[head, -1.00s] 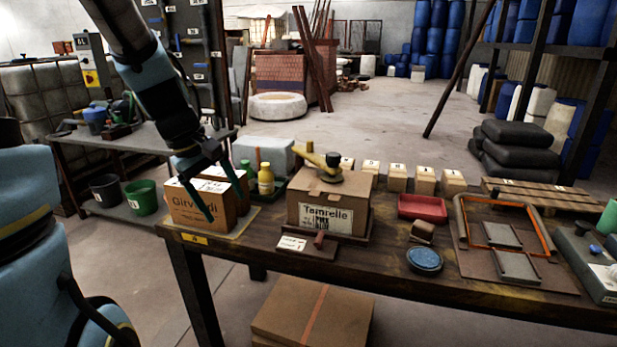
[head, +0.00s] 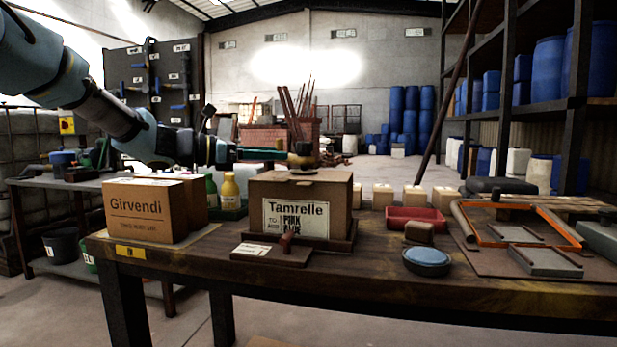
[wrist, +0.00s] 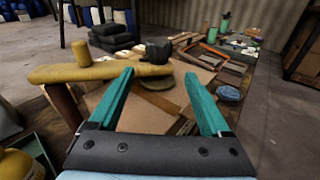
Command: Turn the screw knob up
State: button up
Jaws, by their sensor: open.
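A dark round knob (wrist: 158,50) shows in the wrist view beside a thick yellow bar (wrist: 90,72); I take it to be the screw knob. In the head view a dark and brassy knob-like piece (head: 301,160) sits on top of the Tamrelle carton (head: 338,210). My gripper (head: 268,154) reaches level from the left, its fingertips close to this piece. In the wrist view my gripper (wrist: 158,72) is open with nothing held, and the knob lies ahead between and just beyond the fingertips. I cannot tell whether they touch it.
The Girvendi carton (head: 140,212) stands left on the workbench (head: 400,285), with a yellow bottle (head: 230,192) behind it. Right of the Tamrelle carton are a blue round pad (head: 427,258), a red tray (head: 415,214) and an orange frame (head: 510,240).

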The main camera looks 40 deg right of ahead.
aim_at(304, 147)
jog(key=shift+d+r+n+h+b, duration=0.3)
jog(key=shift+d+r+h+b, duration=0.05)
jog(key=shift+d+h, duration=0.15)
jog(key=shift+d+r, duration=0.15)
jog(key=shift+d, duration=0.15)
jog(key=b+x, duration=0.1)
jog(key=x, duration=0.9)
jog(key=shift+s, duration=0.2)
grip_shut()
